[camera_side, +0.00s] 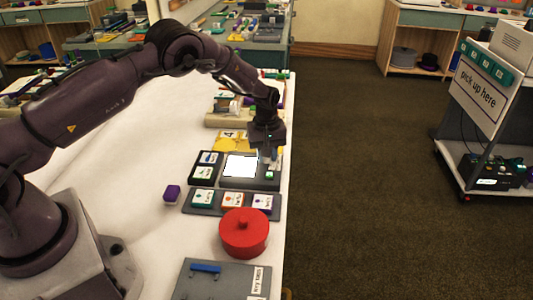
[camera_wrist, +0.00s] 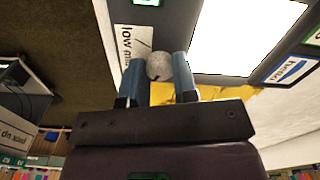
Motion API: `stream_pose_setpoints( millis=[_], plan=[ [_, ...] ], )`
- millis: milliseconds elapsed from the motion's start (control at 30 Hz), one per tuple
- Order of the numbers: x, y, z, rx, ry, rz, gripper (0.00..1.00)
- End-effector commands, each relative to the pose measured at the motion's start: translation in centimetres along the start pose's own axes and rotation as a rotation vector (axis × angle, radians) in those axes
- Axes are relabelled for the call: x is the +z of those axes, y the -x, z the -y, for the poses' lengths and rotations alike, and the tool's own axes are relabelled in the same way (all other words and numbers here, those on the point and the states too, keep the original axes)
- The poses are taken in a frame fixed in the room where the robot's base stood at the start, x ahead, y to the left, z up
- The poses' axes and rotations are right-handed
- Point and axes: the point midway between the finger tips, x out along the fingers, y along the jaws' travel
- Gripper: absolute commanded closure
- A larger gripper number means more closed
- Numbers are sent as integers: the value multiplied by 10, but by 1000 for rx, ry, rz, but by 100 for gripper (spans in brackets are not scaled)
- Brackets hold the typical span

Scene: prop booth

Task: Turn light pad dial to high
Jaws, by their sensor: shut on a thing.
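The light pad (camera_side: 240,166) is a dark grey unit with a bright white panel on the table in the side view; the panel also fills the upper right of the wrist view (camera_wrist: 245,30). Its dial (camera_wrist: 160,66) is a small speckled grey knob beside the panel. A white label (camera_wrist: 130,42) by the dial reads "low" and "mid"; the rest is cut off or hidden. My gripper (camera_wrist: 160,72) is shut on the dial, with one blue-grey finger on each side. In the side view, my gripper (camera_side: 268,150) covers the dial at the pad's right end.
Picture cards (camera_side: 232,200) lie on a grey strip in front of the pad. A red round pot (camera_side: 244,233), a purple block (camera_side: 172,193) and a grey key board (camera_side: 222,281) are nearer. Yellow pieces (camera_side: 232,143) lie behind the pad. The table's left part is clear.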

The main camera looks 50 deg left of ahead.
Motion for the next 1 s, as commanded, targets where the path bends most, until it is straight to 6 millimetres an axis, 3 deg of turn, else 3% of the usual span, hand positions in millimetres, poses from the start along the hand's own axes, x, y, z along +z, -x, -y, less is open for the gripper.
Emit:
stream_pose_setpoints(
  millis=[100, 133, 233, 500, 633, 1000],
  plan=[
    [1, 1, 0, -2, 0, 4, 97],
    [1, 1, 0, -2, 0, 4, 68],
    [1, 1, 0, -1, 0, 3, 47],
    [0, 1, 0, 0, -1, 1, 47],
    [0, 10, -1, 2, -1, 0, 47],
    [0, 86, 0, 3, 1, 0, 47]
  ],
)
